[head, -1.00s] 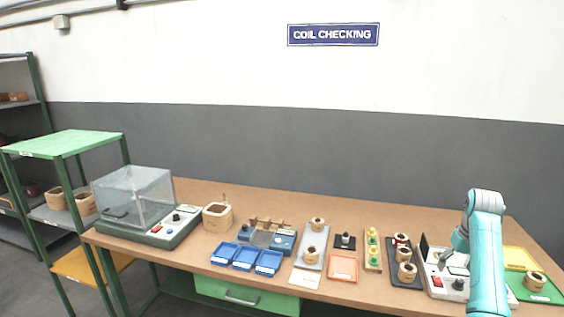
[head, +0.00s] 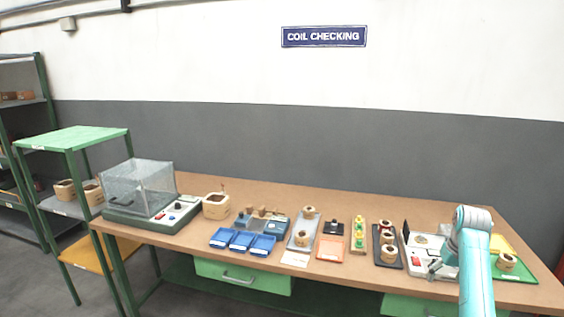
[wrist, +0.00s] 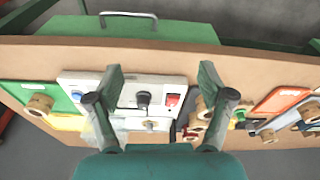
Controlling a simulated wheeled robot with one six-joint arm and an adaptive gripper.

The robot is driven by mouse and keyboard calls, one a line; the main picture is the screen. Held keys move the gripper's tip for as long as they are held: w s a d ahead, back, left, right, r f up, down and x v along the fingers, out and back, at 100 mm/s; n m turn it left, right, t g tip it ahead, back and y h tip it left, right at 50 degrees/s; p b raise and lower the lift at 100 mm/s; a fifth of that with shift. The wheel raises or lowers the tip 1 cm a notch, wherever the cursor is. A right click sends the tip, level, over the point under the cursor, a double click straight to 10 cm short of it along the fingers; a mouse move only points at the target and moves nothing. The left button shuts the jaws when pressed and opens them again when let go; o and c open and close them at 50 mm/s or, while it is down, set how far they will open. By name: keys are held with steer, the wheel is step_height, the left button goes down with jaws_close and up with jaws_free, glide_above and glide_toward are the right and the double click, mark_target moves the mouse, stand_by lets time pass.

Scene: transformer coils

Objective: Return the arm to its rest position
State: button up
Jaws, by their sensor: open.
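My teal arm (head: 477,268) stands at the right end of the bench in the head view. My gripper (wrist: 158,95) is open in the wrist view, with two dark green fingers apart and nothing between them touching. Behind the fingers lies a white instrument panel (wrist: 75,83) with a dark knob and a red switch. The same white instrument (head: 415,262) shows beside my arm in the head view, partly hidden by it. In the head view the gripper end (head: 437,268) is only partly visible.
A green tray (head: 522,273) with a coil (head: 507,262) lies right of my arm. A dark rack with coils (head: 387,250) is left of the instrument. A green drawer (head: 243,276) sits under the front edge.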

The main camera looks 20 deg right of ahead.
steer(key=a+f+t, duration=0.2)
steer(key=a+f, duration=0.7)
steer(key=f, duration=0.5)
steer(key=s+a+f+n+t+h, duration=0.1)
steer(key=s+a+f+t, duration=0.1)
steer(key=s+a+f, duration=0.7)
steer(key=s+a+f+n+t+h, duration=0.15)
steer(key=s+a+f, duration=0.45)
steer(key=a, duration=0.7)
steer(key=s+a+r+t+y, duration=0.1)
steer(key=s+a+r+t, duration=0.15)
steer(key=s+a, duration=0.4)
steer(key=s+a+r+t, duration=0.1)
steer(key=s+a+r, duration=0.25)
steer(key=s, duration=0.55)
steer(key=s+a+r+n+t+y, duration=0.1)
steer(key=s+a+r+t, duration=0.1)
steer(key=s+r, duration=0.6)
steer(key=s+a+r+n+t+y, duration=0.1)
steer(key=s+a+r+t, duration=0.1)
steer(key=s+r, duration=0.5)
step_height(320, 180, up, 4)
steer(key=shift+s+a+r, duration=0.2)
steer(key=shift+s+a, duration=0.2)
steer(key=shift+a, duration=0.3)
